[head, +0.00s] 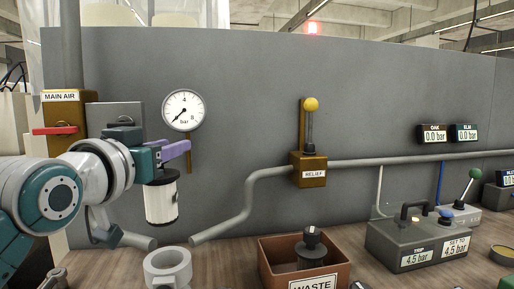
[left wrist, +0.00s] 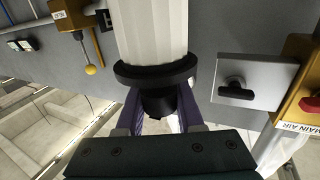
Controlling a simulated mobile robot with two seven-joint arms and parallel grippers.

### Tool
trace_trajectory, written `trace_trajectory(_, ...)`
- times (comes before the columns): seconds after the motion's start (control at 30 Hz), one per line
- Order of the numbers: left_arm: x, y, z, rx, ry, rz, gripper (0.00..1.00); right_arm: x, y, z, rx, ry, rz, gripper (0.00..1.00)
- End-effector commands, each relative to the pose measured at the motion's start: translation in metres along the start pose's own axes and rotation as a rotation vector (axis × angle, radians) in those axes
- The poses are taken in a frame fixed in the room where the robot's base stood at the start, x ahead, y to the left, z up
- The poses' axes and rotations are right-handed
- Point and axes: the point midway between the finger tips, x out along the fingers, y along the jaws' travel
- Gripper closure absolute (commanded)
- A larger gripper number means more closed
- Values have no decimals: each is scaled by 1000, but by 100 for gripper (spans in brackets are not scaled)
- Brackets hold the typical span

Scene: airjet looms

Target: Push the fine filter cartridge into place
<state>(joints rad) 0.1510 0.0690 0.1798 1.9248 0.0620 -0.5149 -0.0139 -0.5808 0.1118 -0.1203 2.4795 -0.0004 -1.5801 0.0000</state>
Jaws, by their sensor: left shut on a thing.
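My left gripper (head: 174,150) has purple fingers and is shut on the fine filter cartridge (head: 161,203), a white cylinder with black ends. The cartridge hangs upright below the fingers, in front of the grey panel and clear of the bench. In the left wrist view the fingers (left wrist: 158,103) close around its black end knob, and its white pleated body (left wrist: 150,32) runs away from the gripper. A grey round cup (head: 168,266) with an open top stands on the bench below the cartridge, apart from it. My right gripper is not in view.
A brown waste bin (head: 305,262) holding a dark knobbed part stands right of the cup. Grey pipe (head: 235,222) runs along the panel (head: 360,90). A pressure gauge (head: 183,110) and red-handled main air valve (head: 60,130) are close to my arm. A grey trip box (head: 415,240) stands right.

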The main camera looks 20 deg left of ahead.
Motion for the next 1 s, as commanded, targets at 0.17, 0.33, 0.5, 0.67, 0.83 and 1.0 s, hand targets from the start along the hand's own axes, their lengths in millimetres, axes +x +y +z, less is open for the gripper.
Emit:
trace_trajectory(0.17, 0, 0, -2, 0, 0, 1, 100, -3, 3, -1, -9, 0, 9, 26)
trace_trajectory(0.33, 0, 1, 8, 0, 1, 1, 100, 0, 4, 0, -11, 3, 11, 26)
trace_trajectory(0.5, 0, 1, 28, 0, 1, 2, 100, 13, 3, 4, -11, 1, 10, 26)
trace_trajectory(0.67, 0, 1, 43, 0, 1, 2, 100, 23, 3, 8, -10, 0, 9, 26)
trace_trajectory(0.83, 0, 1, 54, 0, 1, 2, 100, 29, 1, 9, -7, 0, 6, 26)
trace_trajectory(1.0, 0, 1, 58, 0, 1, 2, 100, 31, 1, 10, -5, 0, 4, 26)
